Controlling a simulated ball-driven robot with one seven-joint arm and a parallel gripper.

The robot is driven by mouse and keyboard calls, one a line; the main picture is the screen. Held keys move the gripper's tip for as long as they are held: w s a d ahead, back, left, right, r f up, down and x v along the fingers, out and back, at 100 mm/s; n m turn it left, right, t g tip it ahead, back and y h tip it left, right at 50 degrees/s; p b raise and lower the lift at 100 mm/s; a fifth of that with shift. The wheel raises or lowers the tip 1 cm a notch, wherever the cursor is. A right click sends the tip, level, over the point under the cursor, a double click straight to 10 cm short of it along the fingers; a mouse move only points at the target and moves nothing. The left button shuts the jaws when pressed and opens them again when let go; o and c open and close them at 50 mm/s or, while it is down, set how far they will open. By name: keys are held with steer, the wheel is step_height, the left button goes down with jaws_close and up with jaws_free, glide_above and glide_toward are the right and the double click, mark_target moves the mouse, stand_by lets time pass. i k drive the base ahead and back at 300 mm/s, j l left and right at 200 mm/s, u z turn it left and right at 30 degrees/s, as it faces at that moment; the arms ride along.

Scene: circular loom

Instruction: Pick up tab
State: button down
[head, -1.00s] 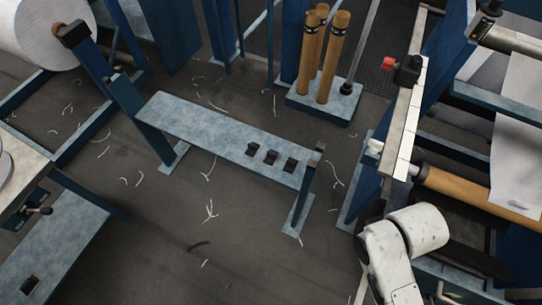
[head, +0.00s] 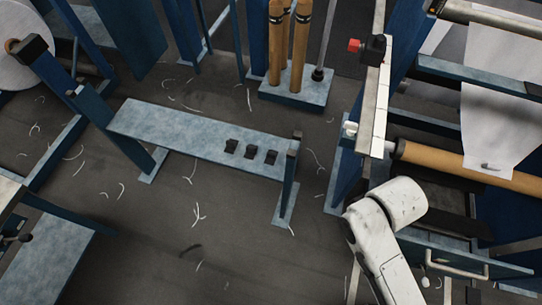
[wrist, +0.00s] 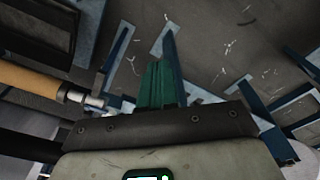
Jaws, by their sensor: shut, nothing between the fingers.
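My gripper (wrist: 156,72) shows in the wrist view, its green fingers shut together and empty. In the head view only the white arm shows at the lower right; the fingers are out of sight there. A small grey piece (head: 490,166) lies near the lower end of a white sheet (head: 490,125), by a brown roller (head: 440,162). It could be the tab, but it is too small to tell. My gripper is apart from the sheet. No tab can be made out in the wrist view.
A blue-grey bench (head: 175,128) with black blocks (head: 250,151) stands at the middle. Brown rolls (head: 300,45) stand upright on a base behind it. The loom's blue frame (head: 345,185) is at the right. The floor in front of the bench is open, with white thread scraps.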

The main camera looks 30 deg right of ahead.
mark_target(272, 155)
steer(key=i+j+z, duration=0.1)
steer(key=i+j, duration=0.4)
steer(key=j, duration=0.2)
steer(key=i+j+z, duration=0.15)
steer(key=i+j, duration=0.35)
steer(key=j, duration=0.2)
steer(key=i+j+z, duration=0.15)
steer(key=j, duration=0.25)
steer(key=i+j, duration=0.3)
steer(key=j+z, duration=0.05)
steer(key=j, duration=0.05)
